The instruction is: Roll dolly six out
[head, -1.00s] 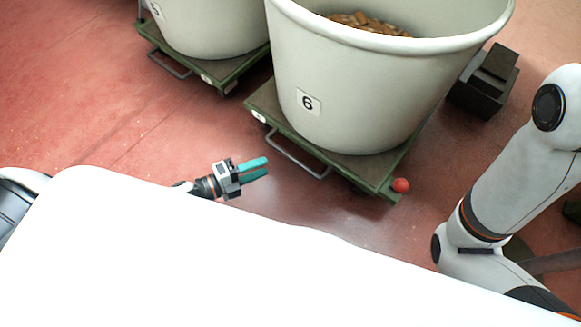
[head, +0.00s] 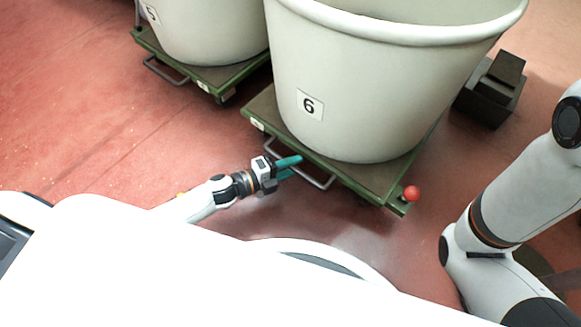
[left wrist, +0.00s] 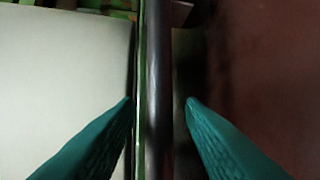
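Dolly six (head: 380,181) is a green-framed platform bearing a large pale tub (head: 370,90) labelled 6. A grey metal handle (head: 317,182) sticks out low from its near side, and a red ball knob (head: 411,193) stands at its near right corner. My left gripper (head: 290,167) is open at the left part of this handle. In the left wrist view the handle bar (left wrist: 158,90) runs upright between the two teal fingers, with a gap on each side. My right arm shows at the right edge of the head view, but its gripper is out of view.
A second green dolly (head: 205,77) with another pale tub (head: 205,30) stands to the left of dolly six. A dark block-shaped object (head: 491,88) stands on the floor at the right. The red floor (head: 90,130) at the left is clear.

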